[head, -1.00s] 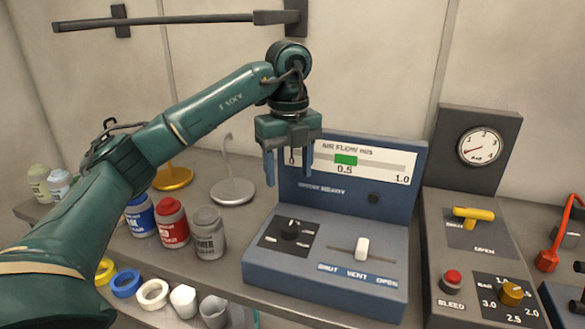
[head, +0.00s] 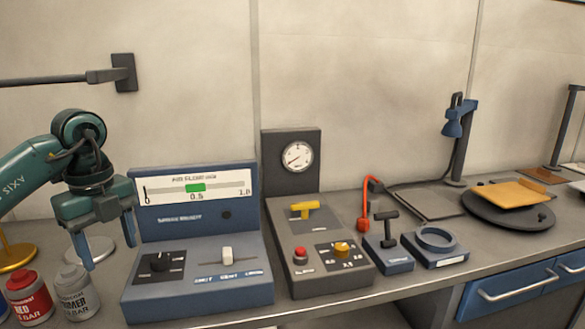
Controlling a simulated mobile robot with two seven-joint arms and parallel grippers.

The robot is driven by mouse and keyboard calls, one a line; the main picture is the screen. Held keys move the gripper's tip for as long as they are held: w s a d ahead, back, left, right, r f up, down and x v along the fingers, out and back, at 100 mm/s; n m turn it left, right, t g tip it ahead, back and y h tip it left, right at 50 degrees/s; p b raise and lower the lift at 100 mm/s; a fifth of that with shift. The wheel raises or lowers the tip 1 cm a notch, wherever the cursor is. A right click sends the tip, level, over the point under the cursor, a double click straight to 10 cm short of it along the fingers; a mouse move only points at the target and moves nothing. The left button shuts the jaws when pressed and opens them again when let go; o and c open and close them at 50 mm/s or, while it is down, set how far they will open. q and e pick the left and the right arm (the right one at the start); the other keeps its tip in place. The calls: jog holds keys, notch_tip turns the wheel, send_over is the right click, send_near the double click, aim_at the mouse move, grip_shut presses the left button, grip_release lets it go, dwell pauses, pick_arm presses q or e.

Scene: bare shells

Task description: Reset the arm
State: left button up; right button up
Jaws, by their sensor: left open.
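My left arm comes in from the left edge. My left gripper (head: 107,238) points down with its blue fingers apart and nothing between them. It hangs in front of the left side of the blue air flow panel (head: 197,285), above the counter. The lower part of my left arm is outside the view. My right gripper does not show.
A grey gauge box (head: 318,272) stands beside the panel. A red-handled tool (head: 363,205), a blue ring stand (head: 436,240) and a dark turntable (head: 508,208) are further right. A silver jar (head: 75,292) and a red jar (head: 30,298) stand at left.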

pick_arm(q)
jog(key=s+d+f+m+g+h, duration=0.2)
jog(key=d+f+m+h, duration=0.5)
jog(key=d, duration=0.7)
jog(key=s+d+n+t+h+p, duration=0.1)
jog(key=s+d+n+h, duration=0.15)
jog(key=d+h, duration=0.45)
jog(key=s+d+n+t+h+p, duration=0.1)
jog(key=s+d+h, duration=0.35)
jog(key=d, duration=0.45)
jog(key=w+a+f+n+t+y, duration=0.1)
jog(key=a+f+n+t+y, duration=0.35)
jog(key=n+t, duration=0.45)
jog(key=a+f+n+t+y, duration=0.5)
jog(key=n+t, duration=0.3)
jog(key=n, duration=0.3)
jog(key=s+a+f+n+g+y, duration=0.2)
jog(key=s+f+g, duration=0.1)
jog(key=s+f, duration=0.3)
jog(key=s+a+f+n+g+y+p, duration=0.1)
jog(key=s+a+f+n+g+y, duration=0.1)
jog(key=s+f, duration=0.4)
notch_tip(320, 180, down, 4)
jog(key=shift+r+g+y, duration=0.1)
jog(key=shift+g+y, duration=0.6)
jog(key=shift+y, duration=0.1)
